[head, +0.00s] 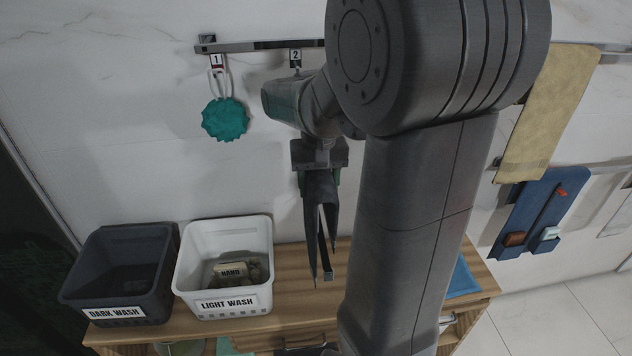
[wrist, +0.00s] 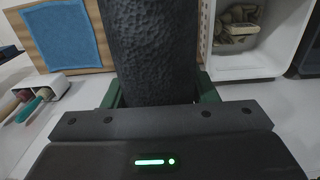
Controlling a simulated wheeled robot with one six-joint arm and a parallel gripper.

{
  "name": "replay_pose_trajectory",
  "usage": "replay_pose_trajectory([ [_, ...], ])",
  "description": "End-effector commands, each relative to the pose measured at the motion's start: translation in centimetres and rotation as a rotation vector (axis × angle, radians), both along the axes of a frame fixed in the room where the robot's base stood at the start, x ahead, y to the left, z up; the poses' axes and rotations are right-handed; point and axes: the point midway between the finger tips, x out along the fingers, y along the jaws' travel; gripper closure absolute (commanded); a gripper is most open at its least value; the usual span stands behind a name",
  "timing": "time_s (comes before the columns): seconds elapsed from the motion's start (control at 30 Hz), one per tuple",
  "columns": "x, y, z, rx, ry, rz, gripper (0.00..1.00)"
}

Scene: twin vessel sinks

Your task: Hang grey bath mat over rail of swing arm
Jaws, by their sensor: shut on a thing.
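My gripper (head: 319,178) points down in front of the wall, above the wooden counter, in the head view. It is shut on the grey bath mat (head: 318,215), which hangs folded below the jaws with its lower ends apart. In the wrist view the dark, textured mat (wrist: 150,50) runs between the green fingers of my gripper (wrist: 157,90). Wall rails show at the right: an upper one (head: 612,47) bearing a yellow towel (head: 548,110) and a lower one (head: 600,165). I cannot tell which, if any, is the swing arm; my arm hides part of the wall.
A dark bin (head: 118,270) and a white bin (head: 225,265) stand on the counter (head: 305,290), left of the mat. A teal scrubber (head: 225,120) hangs from the hook rail (head: 262,45). A blue organizer (head: 540,212) hangs at right. A blue cloth (head: 462,279) lies on the counter.

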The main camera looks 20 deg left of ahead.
Motion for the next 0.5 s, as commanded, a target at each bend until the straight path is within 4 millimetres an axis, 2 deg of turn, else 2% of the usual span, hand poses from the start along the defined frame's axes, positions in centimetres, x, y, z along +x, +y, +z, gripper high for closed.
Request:
replay_pose_trajectory([
  [0.5, 0.0, 0.0, -4.3, 0.0, 0.0, 0.0, 1.0],
])
